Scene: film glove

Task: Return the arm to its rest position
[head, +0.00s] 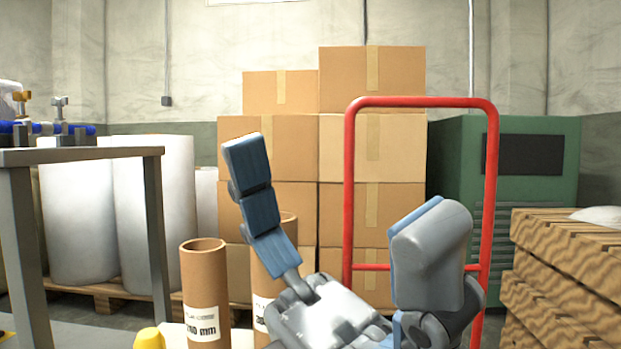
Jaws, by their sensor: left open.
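My left gripper (338,182) is raised at the lower centre of the head view. Its two blue-and-grey fingers are spread wide apart and nothing is between them. One finger points up and to the left; the other stands thick and rounded at the right. The gripper is in front of the stacked boxes and the red hand truck, hiding parts of both. My right gripper is not in view.
Two brown cardboard tubes (205,290) (268,275) stand upright close left of the gripper. Behind are cardboard boxes (372,80), a red hand truck (349,190) and a green cabinet (560,175). A metal-legged table (157,220) stands left; wooden slats (570,260) are stacked right.

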